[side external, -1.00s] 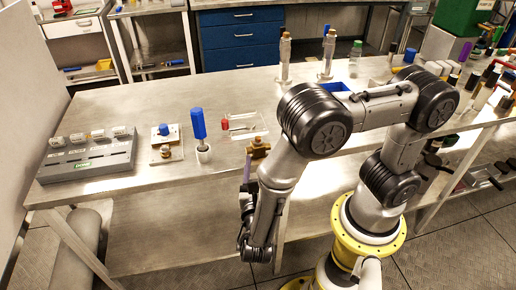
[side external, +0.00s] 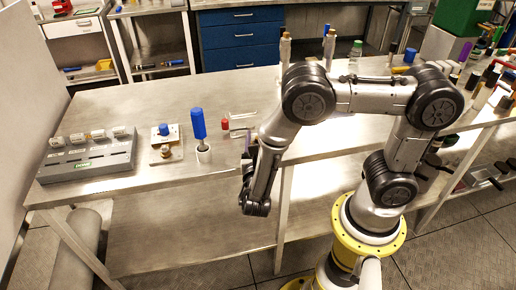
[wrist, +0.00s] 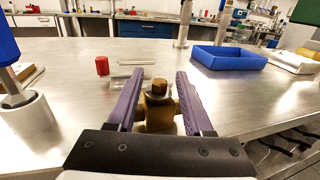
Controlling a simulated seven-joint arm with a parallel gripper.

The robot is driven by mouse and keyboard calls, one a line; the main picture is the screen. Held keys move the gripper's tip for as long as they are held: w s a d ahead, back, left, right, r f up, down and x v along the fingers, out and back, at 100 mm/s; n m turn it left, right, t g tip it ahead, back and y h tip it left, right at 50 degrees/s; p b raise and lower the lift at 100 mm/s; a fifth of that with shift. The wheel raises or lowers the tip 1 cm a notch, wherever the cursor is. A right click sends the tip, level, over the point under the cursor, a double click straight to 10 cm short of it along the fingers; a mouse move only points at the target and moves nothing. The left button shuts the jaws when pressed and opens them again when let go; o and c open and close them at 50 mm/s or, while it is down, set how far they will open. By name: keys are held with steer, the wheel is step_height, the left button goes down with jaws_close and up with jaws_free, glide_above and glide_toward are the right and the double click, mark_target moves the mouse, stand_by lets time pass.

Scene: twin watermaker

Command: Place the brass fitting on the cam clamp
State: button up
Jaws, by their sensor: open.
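A brass fitting (wrist: 155,115) with a round brownish top stands on the table edge area between the purple fingers of my gripper (wrist: 159,78) in the wrist view. The fingers are open, one on each side of it, with a gap visible. In the side view my gripper (side external: 249,158) is low at the table's front edge, and the arm mostly hides the fitting. A small plate with a blue knob (side external: 164,130) and a brass-coloured piece (side external: 166,152) stands farther left; I cannot tell for certain whether it is the cam clamp.
A blue-handled tool (side external: 199,125) stands in a white cup (side external: 204,155) left of my gripper. A grey rack (side external: 88,160) is at far left. A blue tray (wrist: 228,57) is to the right.

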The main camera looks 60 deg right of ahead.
steer(key=shift+x, duration=1.4)
jaws_close()
stand_by(0.4)
